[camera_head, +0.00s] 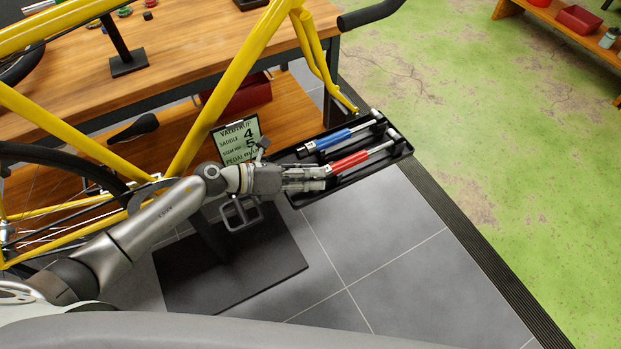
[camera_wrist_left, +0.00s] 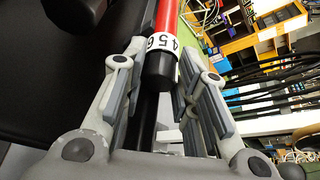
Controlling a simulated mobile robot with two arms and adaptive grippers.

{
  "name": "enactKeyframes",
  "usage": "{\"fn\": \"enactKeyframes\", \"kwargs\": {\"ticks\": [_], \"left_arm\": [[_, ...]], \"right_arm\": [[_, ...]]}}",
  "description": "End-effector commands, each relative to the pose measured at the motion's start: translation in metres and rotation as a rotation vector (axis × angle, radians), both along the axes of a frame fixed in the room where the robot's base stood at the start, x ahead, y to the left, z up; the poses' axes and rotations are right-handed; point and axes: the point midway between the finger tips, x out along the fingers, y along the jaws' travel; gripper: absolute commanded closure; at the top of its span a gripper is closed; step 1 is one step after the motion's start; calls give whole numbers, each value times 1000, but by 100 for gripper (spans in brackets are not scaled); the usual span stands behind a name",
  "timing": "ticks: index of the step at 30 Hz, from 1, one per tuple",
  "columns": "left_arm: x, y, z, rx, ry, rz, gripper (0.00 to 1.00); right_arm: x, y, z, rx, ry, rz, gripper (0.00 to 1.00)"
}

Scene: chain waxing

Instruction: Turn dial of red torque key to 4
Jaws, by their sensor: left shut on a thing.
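The red torque key (camera_head: 350,162) lies in a black tray (camera_head: 301,199), beside a blue torque key (camera_head: 340,137). My left gripper (camera_head: 322,178) is at the near end of the red key. In the left wrist view the red key (camera_wrist_left: 166,16) runs between the two fingers of my left gripper (camera_wrist_left: 158,92). Its white dial ring (camera_wrist_left: 162,43) shows the numbers 4, 5 and 6, and its black end cap (camera_wrist_left: 159,72) sits between the fingers. Which number lines up with a mark cannot be told. My right gripper is not in view.
A card (camera_head: 238,142) with torque values, including a 4, stands left of the tray. The yellow bike frame (camera_head: 229,80) and a pedal (camera_head: 241,213) are close to my left arm. Grey floor tiles (camera_head: 375,250) lie clear in front of the tray.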

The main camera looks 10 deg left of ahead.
Motion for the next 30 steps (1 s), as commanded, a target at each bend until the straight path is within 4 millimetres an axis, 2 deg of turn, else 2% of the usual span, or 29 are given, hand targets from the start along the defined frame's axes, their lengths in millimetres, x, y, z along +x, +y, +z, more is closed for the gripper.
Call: {"fn": "enactKeyframes", "kwargs": {"ticks": [3, 15, 30], "left_arm": [[1, 1, -5, -58, 81, 1, 96], [1, 1, -4, -205, 284, 0, 96], [1, 1, -3, -248, 343, 1, 96]], "right_arm": [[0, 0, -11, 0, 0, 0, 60], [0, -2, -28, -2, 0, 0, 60], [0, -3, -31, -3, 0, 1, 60]]}}
